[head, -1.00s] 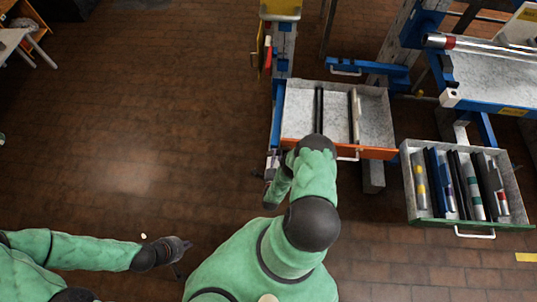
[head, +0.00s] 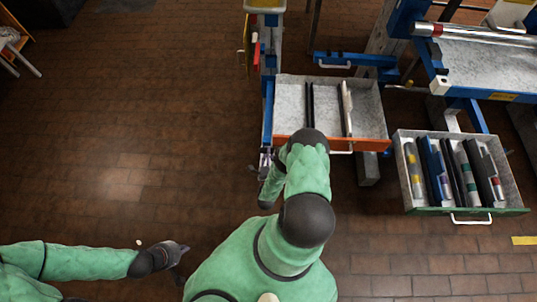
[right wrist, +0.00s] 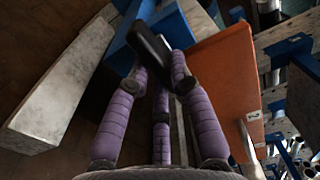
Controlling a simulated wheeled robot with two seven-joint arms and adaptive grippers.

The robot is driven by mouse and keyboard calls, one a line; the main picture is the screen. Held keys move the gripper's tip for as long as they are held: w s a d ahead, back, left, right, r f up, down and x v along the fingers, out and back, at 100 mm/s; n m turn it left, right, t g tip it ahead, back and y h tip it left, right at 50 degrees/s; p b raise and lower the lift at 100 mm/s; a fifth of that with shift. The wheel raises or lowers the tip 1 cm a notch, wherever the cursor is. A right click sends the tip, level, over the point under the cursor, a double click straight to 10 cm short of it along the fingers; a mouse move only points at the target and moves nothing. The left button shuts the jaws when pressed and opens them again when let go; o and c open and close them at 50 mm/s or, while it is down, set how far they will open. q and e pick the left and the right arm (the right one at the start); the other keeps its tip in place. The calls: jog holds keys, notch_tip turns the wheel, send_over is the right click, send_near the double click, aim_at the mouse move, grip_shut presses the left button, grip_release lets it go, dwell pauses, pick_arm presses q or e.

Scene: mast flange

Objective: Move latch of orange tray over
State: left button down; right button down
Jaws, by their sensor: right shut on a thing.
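The orange tray (head: 366,146) is a drawer with a pale lining and an orange front, pulled out at the upper middle of the head view. Its orange front also shows as a panel in the right wrist view (right wrist: 222,80). A dark, bar-like latch (right wrist: 150,46) lies between the purple fingers of my right gripper (right wrist: 160,72), which is shut on it, left of the orange panel. In the head view my right arm hides most of this grip. My left gripper (head: 172,256) is dark and small at the lower left, away from the tray; its jaws are unclear.
A green-fronted drawer (head: 480,211) with several tubes and bars stands open to the right. A blue upright frame (head: 268,110) runs along the orange tray's left side. A blue drawer front (head: 350,60) lies behind it.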

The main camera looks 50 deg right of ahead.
jog(key=c, duration=1.1)
grip_release()
jog(key=v, duration=1.2)
